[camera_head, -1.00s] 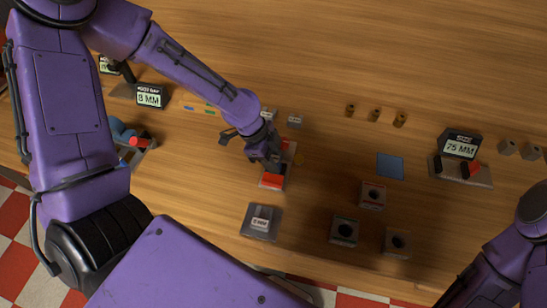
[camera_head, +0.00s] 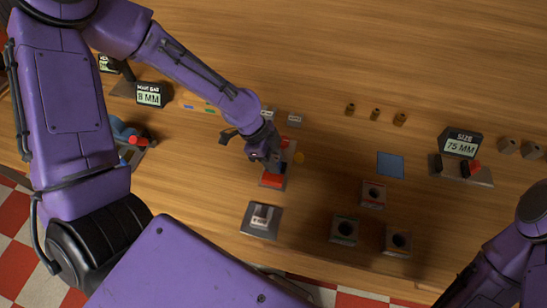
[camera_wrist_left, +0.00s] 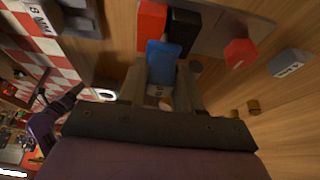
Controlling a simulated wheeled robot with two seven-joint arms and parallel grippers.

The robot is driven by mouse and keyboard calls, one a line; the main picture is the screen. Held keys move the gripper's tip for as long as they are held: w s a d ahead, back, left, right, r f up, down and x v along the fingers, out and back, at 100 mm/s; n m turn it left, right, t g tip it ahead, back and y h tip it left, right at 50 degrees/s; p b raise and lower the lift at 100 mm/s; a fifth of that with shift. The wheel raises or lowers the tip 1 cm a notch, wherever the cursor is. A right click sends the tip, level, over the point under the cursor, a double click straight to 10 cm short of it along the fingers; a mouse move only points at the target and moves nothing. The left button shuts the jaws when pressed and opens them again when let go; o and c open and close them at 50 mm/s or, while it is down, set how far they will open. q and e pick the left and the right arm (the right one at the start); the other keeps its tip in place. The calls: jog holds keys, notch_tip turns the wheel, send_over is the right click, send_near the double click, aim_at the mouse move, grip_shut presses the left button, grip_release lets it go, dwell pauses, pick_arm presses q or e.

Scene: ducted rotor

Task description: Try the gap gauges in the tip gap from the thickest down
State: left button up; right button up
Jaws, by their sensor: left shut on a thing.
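My left gripper (camera_head: 273,164) is over a small grey fixture plate (camera_head: 291,157) left of the table's middle. In the left wrist view its fingers (camera_wrist_left: 160,90) are shut on a blue piece (camera_wrist_left: 162,60) with a small grey labelled part below it. The blue piece appears close against a red block (camera_wrist_left: 151,24) and a black block (camera_wrist_left: 183,30) on the fixture. I cannot tell whether it touches them or sits in a gap. The red block also shows in the head view (camera_head: 271,181). My right gripper is out of view.
A grey labelled tile (camera_head: 262,220) lies nearer me. Displays read 8 MM (camera_head: 149,95) and 75 MM (camera_head: 460,145). Holed blocks (camera_head: 344,231), a blue pad (camera_head: 390,165) and brass pieces (camera_head: 375,114) lie right. Small labelled blocks (camera_head: 295,120) stand behind the gripper. The far table is clear.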

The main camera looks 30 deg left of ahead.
pick_arm(q)
jog(key=shift+r+p, duration=0.75)
jog(key=shift+r, duration=2.75)
jog(key=shift+s+f, duration=0.1)
